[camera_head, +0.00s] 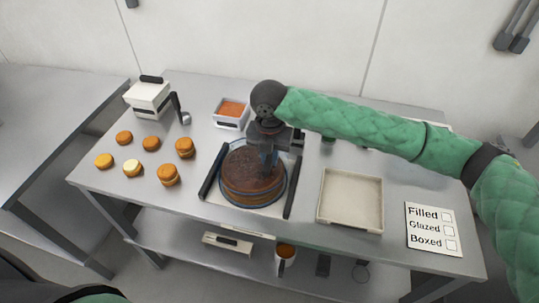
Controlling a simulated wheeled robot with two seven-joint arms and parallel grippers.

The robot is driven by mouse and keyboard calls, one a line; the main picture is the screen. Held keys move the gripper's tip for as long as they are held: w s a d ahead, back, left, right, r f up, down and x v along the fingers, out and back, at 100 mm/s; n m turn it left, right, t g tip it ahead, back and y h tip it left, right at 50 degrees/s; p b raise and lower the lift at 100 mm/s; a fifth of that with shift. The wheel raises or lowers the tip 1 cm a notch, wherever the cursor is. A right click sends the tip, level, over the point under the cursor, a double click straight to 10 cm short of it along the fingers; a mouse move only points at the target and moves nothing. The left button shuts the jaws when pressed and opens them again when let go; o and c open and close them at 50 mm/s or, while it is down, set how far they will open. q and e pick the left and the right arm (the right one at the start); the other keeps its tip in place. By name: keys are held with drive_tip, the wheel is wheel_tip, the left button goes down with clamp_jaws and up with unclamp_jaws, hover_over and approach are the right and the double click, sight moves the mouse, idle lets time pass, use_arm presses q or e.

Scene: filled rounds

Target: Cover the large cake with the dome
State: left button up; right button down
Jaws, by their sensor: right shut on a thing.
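The large cake (250,172) is brown and round. It sits on a white board with dark side handles (214,170), mid-table. A clear dome (284,186) shows as a faint blue-edged outline around the cake; its lower rim looks close to the board, but I cannot tell whether it touches. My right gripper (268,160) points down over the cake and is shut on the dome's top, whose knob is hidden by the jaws. My left gripper is not in view.
Several small round cakes (132,168) lie at the left. A white box (149,97), a ladle (182,111) and a tub of orange filling (232,112) stand behind. An empty tray (350,200) and a checklist card (432,229) lie at the right. My right arm spans the back right.

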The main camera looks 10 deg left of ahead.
drive_tip(key=shift+f, duration=0.15)
drive_tip(key=c, duration=0.8)
unclamp_jaws()
drive_tip(key=shift+o, duration=0.2)
drive_tip(key=shift+r+p, duration=2.8)
drive_tip(key=shift+r, duration=0.75)
drive_tip(key=shift+f, duration=0.1)
